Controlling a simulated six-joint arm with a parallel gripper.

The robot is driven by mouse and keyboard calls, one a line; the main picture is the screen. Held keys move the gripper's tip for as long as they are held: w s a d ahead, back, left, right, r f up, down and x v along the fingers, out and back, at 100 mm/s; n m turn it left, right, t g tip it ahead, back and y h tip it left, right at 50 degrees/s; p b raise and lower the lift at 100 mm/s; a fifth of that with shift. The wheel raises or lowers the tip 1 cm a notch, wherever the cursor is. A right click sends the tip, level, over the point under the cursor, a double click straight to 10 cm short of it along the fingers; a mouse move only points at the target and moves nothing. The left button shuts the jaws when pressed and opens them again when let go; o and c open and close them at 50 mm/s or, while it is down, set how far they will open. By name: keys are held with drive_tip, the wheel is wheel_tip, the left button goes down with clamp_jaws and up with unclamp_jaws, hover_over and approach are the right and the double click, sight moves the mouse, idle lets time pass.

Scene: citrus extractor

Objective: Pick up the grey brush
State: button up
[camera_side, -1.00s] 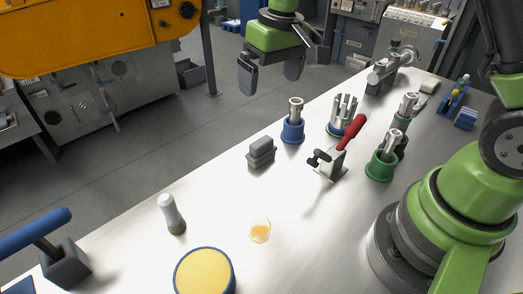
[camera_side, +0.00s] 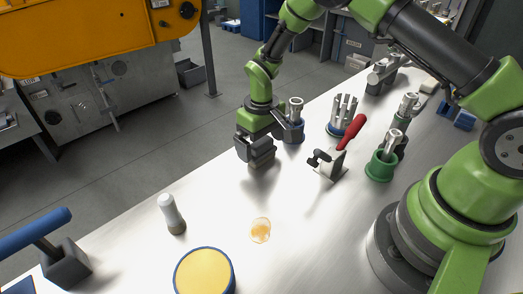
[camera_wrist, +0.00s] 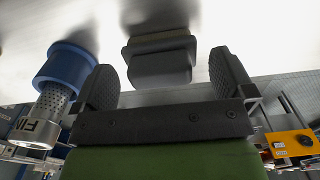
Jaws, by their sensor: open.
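The grey brush (camera_side: 262,158) is a block with a stepped grey body, standing on the steel bench near its far edge. In the wrist view the brush (camera_wrist: 160,62) shows a tan strip along its far side and lies ahead of the fingers, roughly centred between them. My gripper (camera_side: 266,144) is open, low over the bench at the brush, and partly hides it in the side view. In the wrist view the two dark fingers of my gripper (camera_wrist: 166,88) are spread apart with nothing clamped. Whether a finger touches the brush cannot be told.
A blue cup with a metal strainer (camera_side: 294,122) stands close beside my gripper. A red-handled clamp (camera_side: 333,160) and a green cup (camera_side: 380,166) stand to the right. A pale bottle-like item (camera_side: 171,213), an orange puddle (camera_side: 260,230) and a yellow-topped round container (camera_side: 204,272) are nearer.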

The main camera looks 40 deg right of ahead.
sight(261, 141)
drive_tip(key=shift+f, duration=0.95)
drive_tip(key=shift+c, duration=0.5)
drive_tip(key=c, duration=0.7)
drive_tip(key=shift+c, duration=0.2)
wheel_tip(261, 141, up, 10)
drive_tip(key=shift+r, duration=0.1)
